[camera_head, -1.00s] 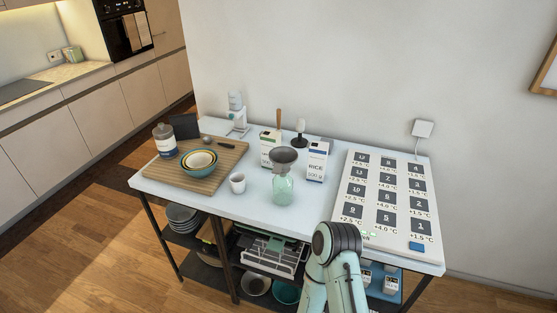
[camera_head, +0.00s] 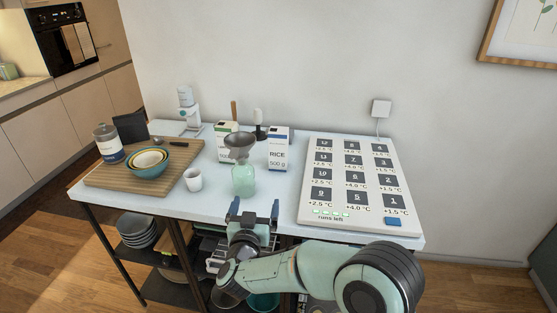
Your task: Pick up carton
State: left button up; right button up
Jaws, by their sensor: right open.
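Two cartons stand upright toward the back of the white table (camera_head: 120,192). One is white and green (camera_head: 224,146), partly hidden behind the funnel. The other is white and dark blue, marked RICE 500 g (camera_head: 279,150), to its right. A green glass bottle (camera_head: 244,181) with a grey funnel (camera_head: 240,142) in its top stands in front of and between them. My right gripper (camera_head: 254,207) is open and empty at the table's front edge, just in front of the bottle and apart from both cartons. My left gripper is not in view.
A cutting board (camera_head: 108,177) with nested bowls (camera_head: 148,172) and a jar (camera_head: 109,145) is at left. A white cup (camera_head: 193,180) stands left of the bottle. A large numbered panel (camera_head: 312,212) covers the right side. Shelves with dishes are below.

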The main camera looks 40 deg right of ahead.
aim_at(277, 137)
jog(key=i+l, duration=0.2)
jog(key=l, duration=0.2)
jog(key=i+l, duration=0.45)
jog(key=l, duration=0.3)
